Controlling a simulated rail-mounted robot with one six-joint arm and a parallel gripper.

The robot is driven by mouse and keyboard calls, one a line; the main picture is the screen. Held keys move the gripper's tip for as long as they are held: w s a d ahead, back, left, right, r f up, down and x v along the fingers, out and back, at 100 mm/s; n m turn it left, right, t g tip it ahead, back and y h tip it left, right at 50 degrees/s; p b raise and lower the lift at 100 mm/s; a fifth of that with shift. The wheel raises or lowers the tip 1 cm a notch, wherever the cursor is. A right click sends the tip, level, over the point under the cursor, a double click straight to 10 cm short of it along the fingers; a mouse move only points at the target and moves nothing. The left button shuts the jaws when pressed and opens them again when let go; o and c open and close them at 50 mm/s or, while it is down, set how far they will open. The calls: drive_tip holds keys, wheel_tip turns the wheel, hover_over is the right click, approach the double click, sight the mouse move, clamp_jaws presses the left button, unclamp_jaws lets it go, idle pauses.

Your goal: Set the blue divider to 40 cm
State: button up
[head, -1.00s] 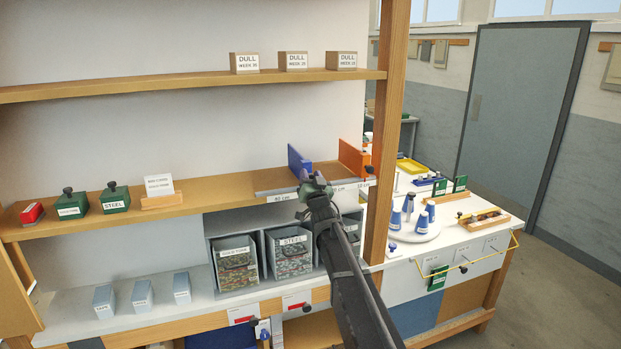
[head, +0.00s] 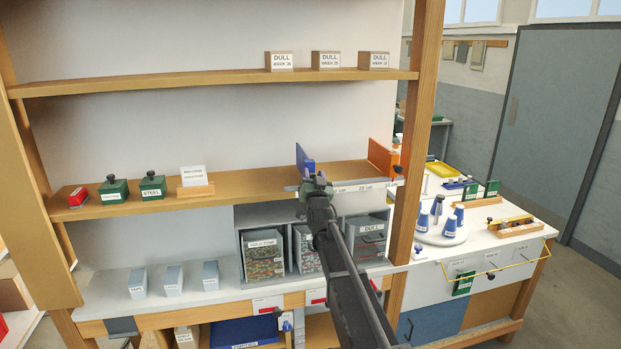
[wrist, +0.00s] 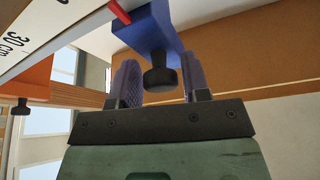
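The blue divider (head: 305,160) stands upright on the middle shelf, to the left of the orange divider (head: 381,157). My gripper (head: 318,184) is at its front, at the shelf edge. In the wrist view my gripper (wrist: 162,82) has its two fingers either side of the black knob (wrist: 160,80) of the blue divider (wrist: 156,38), close against it. A red pointer (wrist: 120,11) shows beside the blue block. The scale strip (head: 356,187) runs along the shelf edge; its "30 cm" mark shows in the wrist view. My gripper hides the scale just below the blue divider.
Green boxes (head: 152,187), a red box (head: 78,197) and a sign (head: 194,176) stand on the shelf's left part. Between them and the blue divider the shelf is clear. Grey bins (head: 263,254) with labels stand below. A wooden post (head: 420,130) rises at right.

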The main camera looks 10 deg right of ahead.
drive_tip(key=shift+o, duration=1)
drive_tip(key=d+b+v, duration=0.1)
drive_tip(key=b+v, duration=0.3)
drive_tip(key=v, duration=0.6)
drive_tip(key=shift+s+a+f, duration=0.2)
drive_tip(key=shift+s+a, duration=0.15)
drive_tip(key=shift+a, duration=0.1)
